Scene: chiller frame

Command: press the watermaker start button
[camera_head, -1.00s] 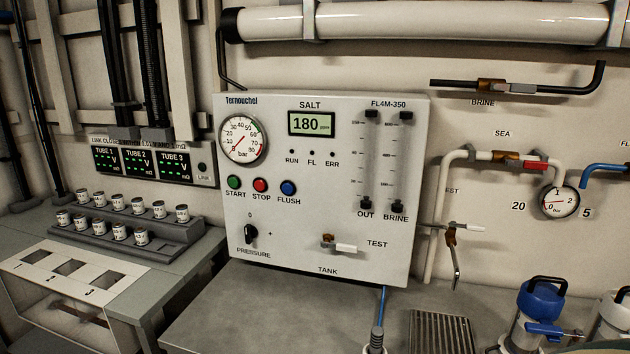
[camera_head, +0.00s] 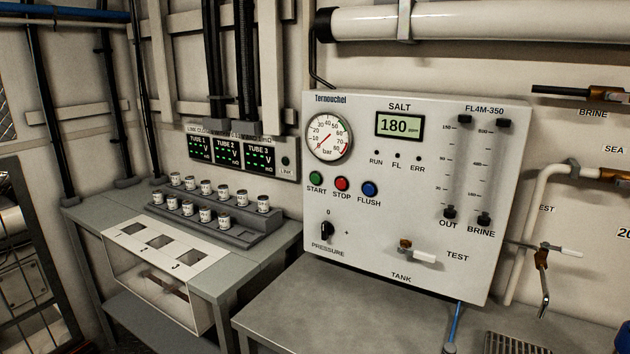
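The watermaker panel (camera_head: 375,235) is a white upright box standing at the back of a grey bench. Its green START button (camera_head: 316,178) is on the left side, below the round bar gauge (camera_head: 329,137). The red STOP button (camera_head: 341,184) and blue FLUSH button (camera_head: 369,189) sit to its right. The SALT display (camera_head: 399,126) reads 180. The RUN, FL and ERR lamps (camera_head: 397,155) look dark. The black PRESSURE knob (camera_head: 327,230) is lower left, by the 0 mark. Neither of my grippers is in view.
A grey bench (camera_head: 300,310) lies in front of the panel, mostly clear. At left, a table (camera_head: 95,215) bears a stepped rack (camera_head: 240,237) of small jars and a white slotted box (camera_head: 120,250). A valve lever (camera_head: 543,290) hangs right of the panel.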

